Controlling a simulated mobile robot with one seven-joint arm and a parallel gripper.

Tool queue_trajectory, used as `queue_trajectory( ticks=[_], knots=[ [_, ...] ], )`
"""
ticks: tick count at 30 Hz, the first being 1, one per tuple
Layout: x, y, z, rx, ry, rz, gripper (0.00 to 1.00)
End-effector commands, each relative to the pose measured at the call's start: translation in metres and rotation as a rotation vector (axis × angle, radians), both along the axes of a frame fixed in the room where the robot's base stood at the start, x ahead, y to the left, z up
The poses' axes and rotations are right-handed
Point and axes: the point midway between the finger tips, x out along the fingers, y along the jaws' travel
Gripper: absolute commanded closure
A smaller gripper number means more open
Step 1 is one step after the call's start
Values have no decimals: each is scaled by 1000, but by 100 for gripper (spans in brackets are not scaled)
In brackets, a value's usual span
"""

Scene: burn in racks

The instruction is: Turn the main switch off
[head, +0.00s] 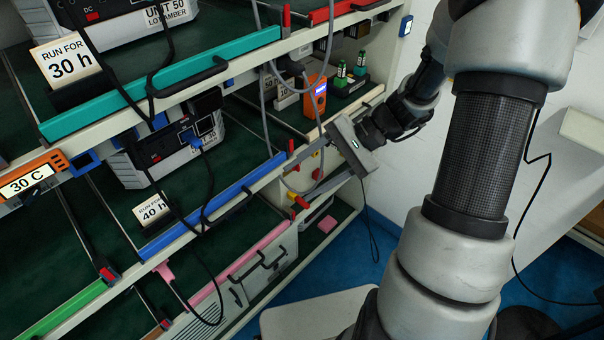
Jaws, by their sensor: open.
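My gripper (300,182) is at the right end of the rack, below the shelf with the orange device. Its two grey fingers are apart and point left and down toward the rack's end. Small red and yellow parts (317,174) show between and around the fingers. Another red part with some yellow (300,202) shows just below the fingertips. One of these may be the main switch, but they are too small and too covered by the fingers to tell which, or how it is set. I cannot tell whether the fingers touch anything.
Shelves have teal (170,80), blue (215,203) and pink (245,262) front rails. Grey cables (266,110) hang near my gripper. An orange device (315,97) and green bottles (341,72) stand above it. A white wall (420,45) is at the right; blue floor (330,248) shows below.

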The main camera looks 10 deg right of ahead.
Motion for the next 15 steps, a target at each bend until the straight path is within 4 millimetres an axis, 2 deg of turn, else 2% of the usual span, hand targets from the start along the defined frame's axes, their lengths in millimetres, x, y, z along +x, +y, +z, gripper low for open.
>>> queue_trajectory(
  ticks=[6, 15],
  knots=[
    [-14, 8, 18, -90, -26, 73, 49],
    [-18, 9, 22, -116, -33, 92, 49]
  ],
)
